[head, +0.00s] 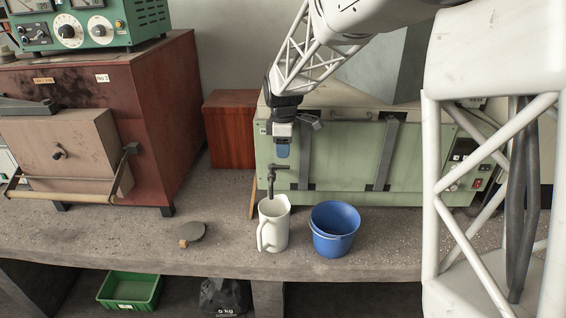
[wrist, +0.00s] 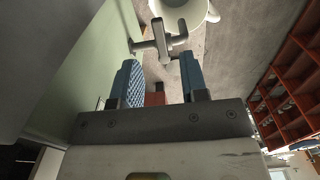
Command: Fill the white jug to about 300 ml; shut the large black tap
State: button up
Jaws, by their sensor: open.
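The white jug (head: 273,236) stands upright on the bench, handle toward the front left. Its rim also shows at the top of the wrist view (wrist: 207,14). The black tap (head: 271,178) comes out over it from the pale green cabinet, its spout pointing down at the jug's mouth. The tap looks grey in the wrist view (wrist: 161,40). I cannot make out a water stream or the level in the jug. My gripper (head: 283,154) is open and empty, above the tap. In the wrist view its blue fingers (wrist: 160,72) point toward the tap, apart from it.
A blue bucket (head: 335,241) stands just right of the jug. The green cabinet (head: 345,155) is close behind. The bench's front edge (head: 215,268) is near the jug.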

aim_at(283, 166)
jog(key=shift+f, duration=2.7)
grip_shut()
